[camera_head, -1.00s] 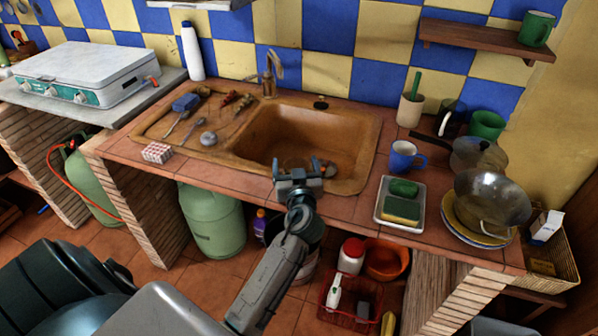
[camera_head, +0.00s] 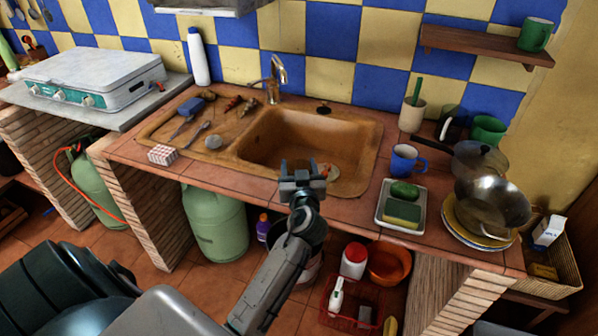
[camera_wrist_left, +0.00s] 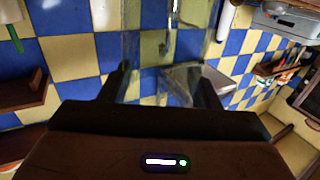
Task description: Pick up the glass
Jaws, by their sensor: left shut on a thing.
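My left gripper (camera_head: 301,168) is at the front edge of the sink (camera_head: 362,150), over its basin. In the left wrist view, a clear, see-through glass (camera_wrist_left: 160,50) stands between the two dark fingers of the gripper (camera_wrist_left: 166,85), and the tiled wall shows through it. The fingers are shut on the glass. In the head view I cannot make out the glass's outline at the gripper. My right gripper is not in view.
A blue mug (camera_head: 405,159) and a tray with sponges (camera_head: 385,222) stand right of the sink. Pans and stacked plates (camera_head: 462,228) are further right. Utensils (camera_head: 190,117) lie on the drainboard at left. A faucet (camera_head: 275,75) rises behind the basin.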

